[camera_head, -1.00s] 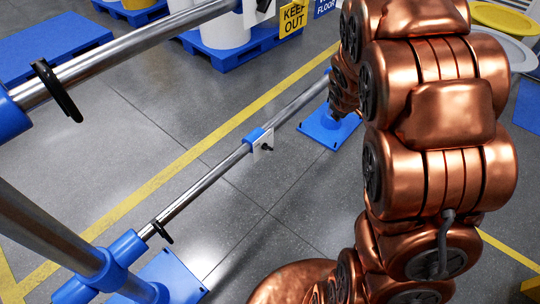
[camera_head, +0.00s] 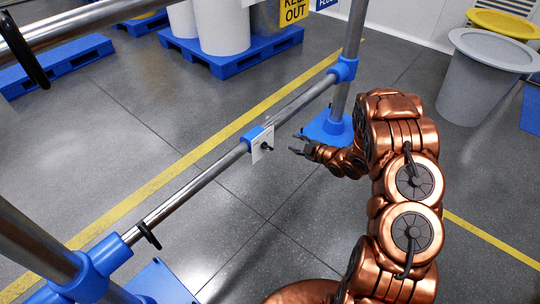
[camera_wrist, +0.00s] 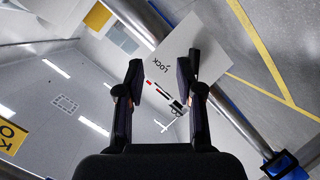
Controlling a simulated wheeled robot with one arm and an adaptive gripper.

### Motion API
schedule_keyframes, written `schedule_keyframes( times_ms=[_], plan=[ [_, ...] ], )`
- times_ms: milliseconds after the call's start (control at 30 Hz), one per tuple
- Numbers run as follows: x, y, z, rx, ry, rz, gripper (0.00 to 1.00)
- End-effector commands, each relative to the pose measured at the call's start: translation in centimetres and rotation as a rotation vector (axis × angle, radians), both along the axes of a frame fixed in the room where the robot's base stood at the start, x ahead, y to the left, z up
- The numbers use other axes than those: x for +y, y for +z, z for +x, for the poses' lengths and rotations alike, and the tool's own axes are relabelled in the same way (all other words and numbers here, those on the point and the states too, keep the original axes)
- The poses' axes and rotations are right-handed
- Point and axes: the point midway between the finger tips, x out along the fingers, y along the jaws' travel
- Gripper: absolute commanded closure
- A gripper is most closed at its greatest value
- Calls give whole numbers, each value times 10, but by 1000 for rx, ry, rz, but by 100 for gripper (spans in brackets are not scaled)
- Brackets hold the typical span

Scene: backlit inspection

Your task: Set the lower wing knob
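The lower wing knob (camera_head: 267,147) is small and black, on a white plate (camera_head: 257,152) clamped to the lower steel rail by a blue collar. In the wrist view the plate (camera_wrist: 209,35) appears tilted, with "LOCK" lettering and red and black marks. A dark part that looks like the knob (camera_wrist: 193,62) is beside the right fingertip and partly hidden by it. My gripper (camera_head: 298,145) is just right of the knob, apart from it in the head view. In the wrist view the two fingers of my gripper (camera_wrist: 160,75) stand apart with nothing held between them.
The steel rail (camera_head: 190,192) runs diagonally between blue-jointed posts, with a black clip (camera_head: 148,235) lower on it. An upper rail (camera_head: 85,22) crosses the top left. Blue pallets (camera_head: 230,50) with white drums stand behind.

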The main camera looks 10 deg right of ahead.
Motion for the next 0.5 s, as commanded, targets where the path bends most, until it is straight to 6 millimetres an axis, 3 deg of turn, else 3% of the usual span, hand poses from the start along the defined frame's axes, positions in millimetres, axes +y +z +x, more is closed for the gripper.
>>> schedule_keyframes(
  times_ms=[33,133,300,500],
  plan=[
    [8,-18,-4,-31,28,36,64],
    [23,-31,-12,-103,78,102,64],
    [41,-40,-24,-200,129,194,64],
    [50,-40,-29,-247,150,237,64]
  ],
)
